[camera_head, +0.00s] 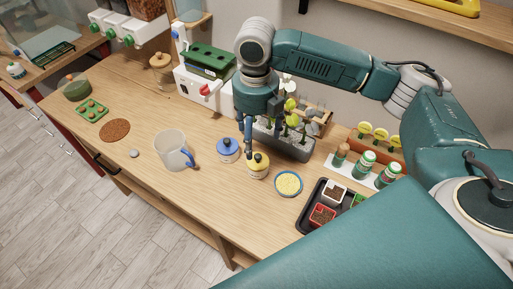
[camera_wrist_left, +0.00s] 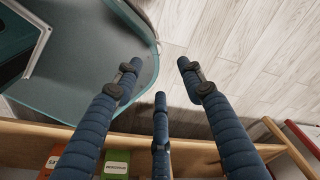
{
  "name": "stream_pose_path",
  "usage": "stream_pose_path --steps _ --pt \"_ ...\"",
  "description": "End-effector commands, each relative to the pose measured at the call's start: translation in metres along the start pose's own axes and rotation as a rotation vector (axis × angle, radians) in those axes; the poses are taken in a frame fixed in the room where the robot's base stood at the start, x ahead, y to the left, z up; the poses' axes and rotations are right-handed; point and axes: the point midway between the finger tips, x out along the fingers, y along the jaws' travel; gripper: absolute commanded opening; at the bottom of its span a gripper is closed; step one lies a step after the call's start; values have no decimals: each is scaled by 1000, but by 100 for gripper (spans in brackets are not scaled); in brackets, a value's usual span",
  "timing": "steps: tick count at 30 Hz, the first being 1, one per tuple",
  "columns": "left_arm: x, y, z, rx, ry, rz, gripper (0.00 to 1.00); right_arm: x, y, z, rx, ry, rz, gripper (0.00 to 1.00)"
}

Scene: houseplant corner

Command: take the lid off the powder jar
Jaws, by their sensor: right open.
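Two small lidded jars stand side by side on the wooden table in the head view. One has a yellow lid with a dark knob (camera_head: 258,161), the other a blue lid (camera_head: 227,145). I cannot read their labels, so I cannot tell which is the powder jar. My right gripper (camera_head: 249,146) is open and points down just behind and above the yellow-lidded jar. Its fingers partly overlap the view there, and contact with the lid is unclear. My left gripper (camera_wrist_left: 160,72) shows in the left wrist view, its fingers spread and empty over the floor.
A clear jug (camera_head: 171,148) stands left of the jars, and a dish of yellow grains (camera_head: 288,184) to their right. A grey planter (camera_head: 290,145) stands close behind. A black tray (camera_head: 310,220) with small pots lies front right. The table front is clear.

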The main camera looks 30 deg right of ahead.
Motion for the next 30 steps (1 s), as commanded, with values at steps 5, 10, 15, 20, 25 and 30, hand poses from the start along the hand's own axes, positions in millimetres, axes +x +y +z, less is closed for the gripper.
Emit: stream_pose_path --steps 5,10,15,20,25,30 --pt "-10 -5 41 3 -58 -6 40 29 -1 0 2 3 -2 76" --pt "-14 -5 59 4 -82 -5 40 43 -1 0 1 0 -1 76" --pt "-24 -3 38 2 -55 -3 40 60 -4 1 3 3 -2 76" --pt "-30 -1 8 -1 -12 0 40 85 -5 3 1 2 -2 76" --pt "-31 1 10 -2 -17 1 40 96 -5 3 0 -1 -1 76" --pt "-31 3 25 -1 -39 4 40 96 -5 3 0 -1 -1 76"
